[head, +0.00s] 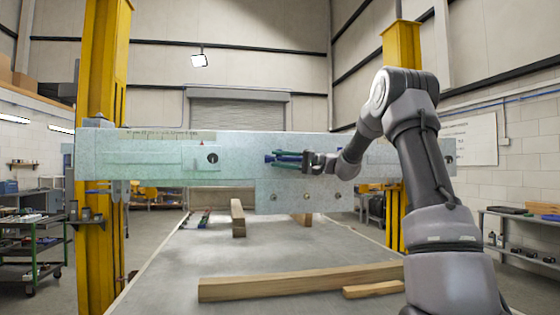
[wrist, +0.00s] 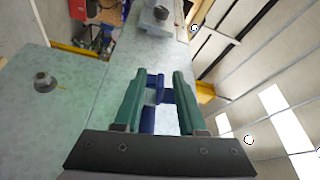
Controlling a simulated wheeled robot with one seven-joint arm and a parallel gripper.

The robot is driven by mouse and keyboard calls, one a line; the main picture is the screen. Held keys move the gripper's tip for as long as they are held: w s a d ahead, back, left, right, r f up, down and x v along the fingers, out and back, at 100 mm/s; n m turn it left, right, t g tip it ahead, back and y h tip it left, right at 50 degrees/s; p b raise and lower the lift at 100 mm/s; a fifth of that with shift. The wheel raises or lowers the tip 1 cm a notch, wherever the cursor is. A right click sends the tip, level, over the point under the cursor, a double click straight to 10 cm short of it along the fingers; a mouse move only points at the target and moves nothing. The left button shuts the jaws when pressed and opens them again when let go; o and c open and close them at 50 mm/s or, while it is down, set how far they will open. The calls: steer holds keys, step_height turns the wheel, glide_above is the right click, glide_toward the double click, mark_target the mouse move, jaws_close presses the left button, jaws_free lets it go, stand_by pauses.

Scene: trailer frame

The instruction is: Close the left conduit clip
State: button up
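A blue conduit clip (head: 268,158) sits on the face of the pale galvanised trailer beam, left of my gripper in the head view. In the wrist view the blue clip (wrist: 165,97) lies between my two green fingers. My gripper (head: 285,158) reaches the beam from the right. Its fingers (wrist: 158,76) stand apart on either side of the clip. I cannot tell whether either finger touches it. Whether the clip is open or shut is too small to tell.
The beam (head: 140,165) crosses between yellow posts (head: 100,200). A bolt (wrist: 45,82) stands out from a plate on the left in the wrist view. Timber blocks (head: 300,281) lie on the grey table (head: 180,265) below. A tool cart (head: 32,245) is at the far left.

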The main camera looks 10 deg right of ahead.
jaws_close()
steer(key=shift+r, duration=0.1)
steer(key=m, duration=0.1)
steer(key=r+m+h, duration=0.1)
steer(key=m, duration=0.1)
steer(key=shift+m+g, duration=0.3)
steer(key=m, duration=0.1)
steer(key=m+h, duration=0.1)
steer(key=m, duration=0.1)
steer(key=shift+r+g, duration=0.4)
steer(key=m+g+h, duration=0.1)
steer(key=m, duration=0.1)
steer(key=w+r+m+g, duration=0.1)
steer(key=m, duration=0.1)
steer(key=shift+w+r+m+h, duration=0.1)
steer(key=shift+m+h, duration=0.3)
steer(key=m+g, duration=0.1)
steer(key=w+m+g, duration=0.1)
steer(key=m, duration=0.1)
steer(key=shift+w+r+m+g, duration=0.15)
steer(key=shift+r+m+g, duration=0.1)
steer(key=shift+m+g, duration=0.15)
